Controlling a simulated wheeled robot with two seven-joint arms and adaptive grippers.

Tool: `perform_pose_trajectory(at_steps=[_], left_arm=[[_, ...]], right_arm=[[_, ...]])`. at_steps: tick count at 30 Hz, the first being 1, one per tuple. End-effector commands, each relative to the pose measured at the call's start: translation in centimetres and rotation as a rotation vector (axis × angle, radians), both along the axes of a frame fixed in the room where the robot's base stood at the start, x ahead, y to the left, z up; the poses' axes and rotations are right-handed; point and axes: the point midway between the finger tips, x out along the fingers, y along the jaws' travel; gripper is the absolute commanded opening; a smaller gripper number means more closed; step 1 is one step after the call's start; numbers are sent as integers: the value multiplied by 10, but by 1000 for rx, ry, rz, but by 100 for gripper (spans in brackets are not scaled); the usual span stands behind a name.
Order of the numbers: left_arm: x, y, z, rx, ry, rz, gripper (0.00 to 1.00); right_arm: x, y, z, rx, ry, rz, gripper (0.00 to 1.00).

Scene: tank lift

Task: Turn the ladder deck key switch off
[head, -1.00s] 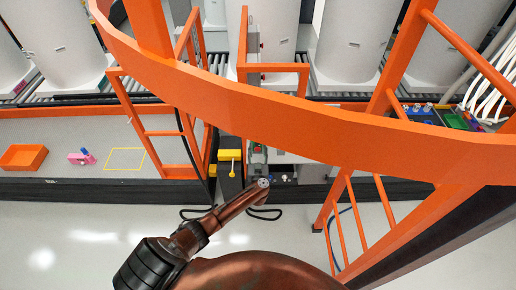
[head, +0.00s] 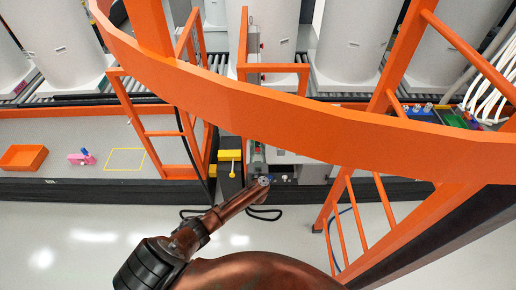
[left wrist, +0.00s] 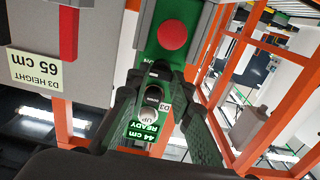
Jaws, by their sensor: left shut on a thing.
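A narrow green control panel shows upside down in the left wrist view, with a large round red button (left wrist: 173,35) at its top. Below it come dark round controls between my fingers, a pale UP button (left wrist: 147,115) and a green display (left wrist: 149,133) reading "44 cm READY". My left gripper (left wrist: 160,76) has its fingertips closed around a small dark knob, seemingly the key switch; the fingers hide most of it, so its setting cannot be read. In the head view my left gripper (head: 264,181) reaches the small control post beside the yellow box. My right gripper is out of view.
An orange curved rail (head: 300,105) crosses in front, with orange ladders (head: 160,130) on both sides. White tanks (head: 275,35) stand behind. A yellow box (head: 230,156) is left of the post. A "D3 HEIGHT 65 cm" sign (left wrist: 37,68) is beside the panel.

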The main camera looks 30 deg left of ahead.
Motion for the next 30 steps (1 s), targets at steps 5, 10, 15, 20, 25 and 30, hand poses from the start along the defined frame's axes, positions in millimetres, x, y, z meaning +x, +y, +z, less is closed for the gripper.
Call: perform_pose_trajectory(at_steps=[5,10,15,20,25,30], left_arm=[[0,-2,0,-6,-3,-1,0],[-1,-1,1,-44,-22,1,0],[-1,-2,1,-125,-67,2,0],[-1,-1,1,-236,-137,2,0],[-1,0,-1,-370,-223,1,0],[-2,1,-3,-507,-309,1,0]], right_arm=[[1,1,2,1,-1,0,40],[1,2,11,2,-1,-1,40],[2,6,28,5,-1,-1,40],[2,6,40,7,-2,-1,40],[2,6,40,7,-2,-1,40],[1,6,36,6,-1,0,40]])
